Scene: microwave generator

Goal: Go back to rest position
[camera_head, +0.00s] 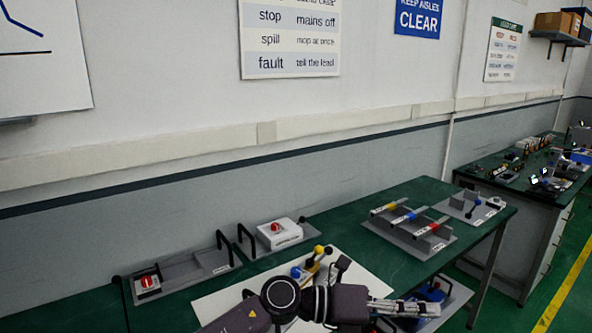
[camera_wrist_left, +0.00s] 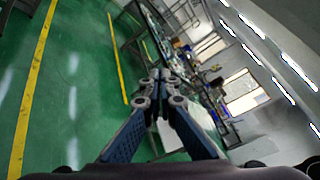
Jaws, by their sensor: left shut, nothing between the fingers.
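My left arm reaches in from the bottom of the head view, and its gripper (camera_head: 425,308) points to the right beyond the front of the green bench (camera_head: 408,192). In the left wrist view the two blue-padded fingers (camera_wrist_left: 160,82) meet at their tips, so the gripper is shut and empty. Its camera looks along the aisle, with the floor on the left and benches on the right. My right gripper does not show in either view.
A white board (camera_head: 375,267) with a yellow-knobbed device lies under my arm. A rack with coloured bars (camera_head: 408,222), a white box with a red knob (camera_head: 279,233) and a grey fixture (camera_head: 186,268) stand on the bench. A blue item (camera_head: 432,293) is close to the gripper. Green floor (camera_wrist_left: 75,90) is open.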

